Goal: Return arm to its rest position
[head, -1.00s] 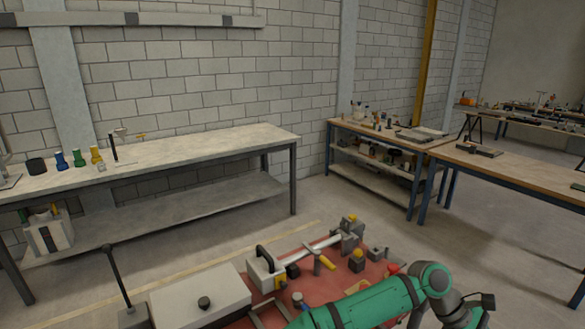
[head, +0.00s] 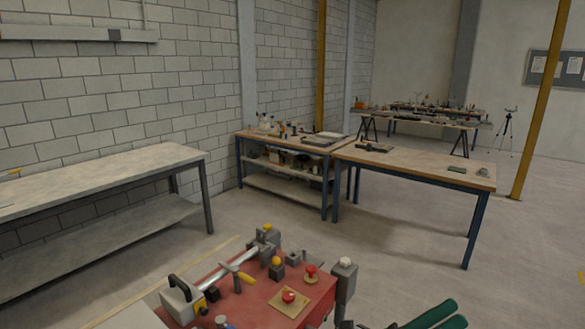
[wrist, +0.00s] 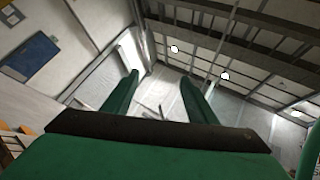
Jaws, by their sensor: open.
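My gripper (wrist: 160,80) shows in the wrist view as two green fingers spread apart, with nothing between them. Beyond the fingers are the ceiling beams, lamps and upper walls, so it points upward and away from any work surface. In the head view, green parts of my arm show at the bottom right edge, cut off by the frame. Most of the arm is out of view there.
A red-topped bench (head: 255,299) with red buttons, a yellow-handled tool and clamps stands close in front, left of my arm. A grey table (head: 100,180) is at left; wooden benches (head: 415,165) stand farther back. Open floor (head: 400,255) lies at right.

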